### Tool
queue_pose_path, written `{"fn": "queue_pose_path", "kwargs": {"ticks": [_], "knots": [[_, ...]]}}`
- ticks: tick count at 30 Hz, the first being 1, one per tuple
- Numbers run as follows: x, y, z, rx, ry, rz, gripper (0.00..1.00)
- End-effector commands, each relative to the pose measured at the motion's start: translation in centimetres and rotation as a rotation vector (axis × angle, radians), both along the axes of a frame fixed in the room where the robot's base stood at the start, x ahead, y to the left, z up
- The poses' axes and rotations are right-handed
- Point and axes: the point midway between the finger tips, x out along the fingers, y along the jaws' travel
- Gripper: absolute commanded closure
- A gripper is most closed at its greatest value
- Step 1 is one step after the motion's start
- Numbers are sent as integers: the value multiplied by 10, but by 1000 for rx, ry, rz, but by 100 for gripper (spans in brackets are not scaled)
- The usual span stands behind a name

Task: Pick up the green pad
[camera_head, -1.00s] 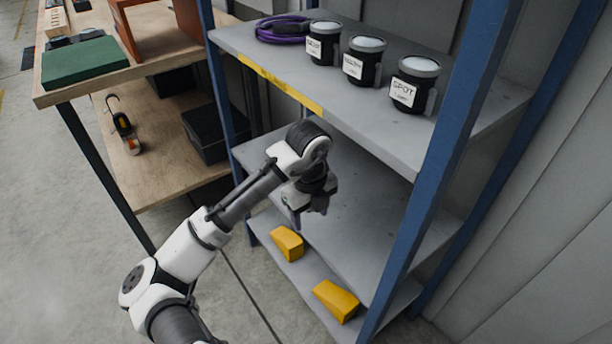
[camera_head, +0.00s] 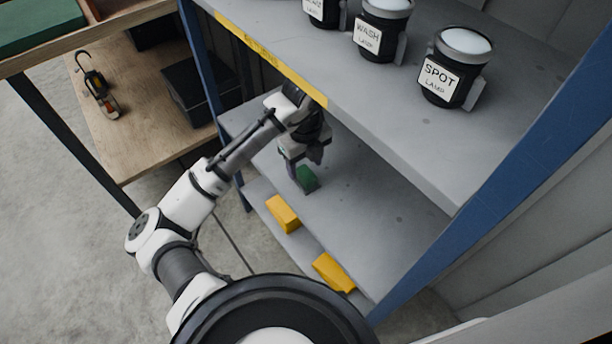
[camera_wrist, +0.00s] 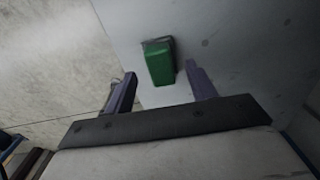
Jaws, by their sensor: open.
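A small green pad (camera_head: 307,178) lies on the middle grey shelf, close to its front edge. It also shows in the wrist view (camera_wrist: 159,62) as a green block with a dark side, beyond the fingertips. My gripper (camera_head: 303,166) is over the shelf just above the pad in the head view, partly covering it. In the wrist view my gripper (camera_wrist: 158,75) is open, with one finger to the left of the pad and one to the right. Nothing is held between the fingers.
The upper shelf (camera_head: 400,150) is close above my arm and carries black lamps (camera_head: 452,70). A blue post (camera_head: 205,75) stands at left. Yellow blocks (camera_head: 283,213) lie on the bottom shelf. A wooden bench (camera_head: 140,130) at left holds a larger green slab (camera_head: 38,22).

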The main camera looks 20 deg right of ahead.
Motion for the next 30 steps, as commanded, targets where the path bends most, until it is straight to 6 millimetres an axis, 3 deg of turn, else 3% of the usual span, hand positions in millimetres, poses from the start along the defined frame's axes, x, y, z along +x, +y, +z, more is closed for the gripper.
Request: {"fn": "queue_pose_path", "kwargs": {"ticks": [6,15,26,30], "knots": [[-5,-1,-31,0,2,2,44],[-4,-1,-37,-1,-1,1,44],[-4,-1,-37,-1,0,1,89],[-4,-1,-37,-1,0,1,92]]}}
